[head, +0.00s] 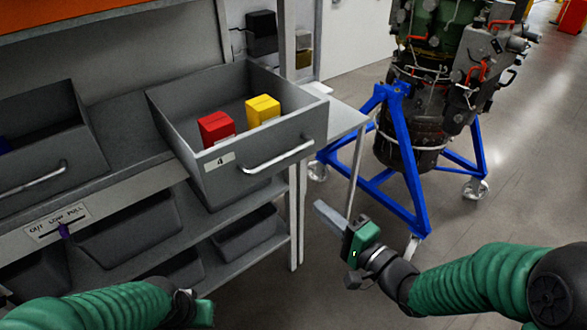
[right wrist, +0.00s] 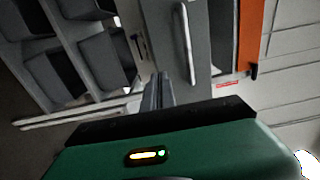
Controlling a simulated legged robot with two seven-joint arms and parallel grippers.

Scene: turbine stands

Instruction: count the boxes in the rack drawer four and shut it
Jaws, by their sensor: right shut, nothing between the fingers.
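Drawer four (head: 240,165) is a grey drawer pulled out of the rack, with a "4" label and a silver handle (head: 278,156) on its front. Inside it stand a red box (head: 216,128) and a yellow box (head: 263,110), side by side. My right gripper (head: 328,214) is shut and empty, below and to the right of the drawer, apart from the handle. In the right wrist view its fingers (right wrist: 156,92) are together, and a silver handle (right wrist: 187,43) shows beyond them. My left gripper (head: 190,308) shows only partly at the bottom edge; its fingers cannot be made out.
Another open grey drawer (head: 45,140) is at the left. Dark bins (head: 150,225) sit on the shelves below. A blue stand (head: 400,160) carrying a turbine is at the right. The floor (head: 505,190) beside the stand is clear.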

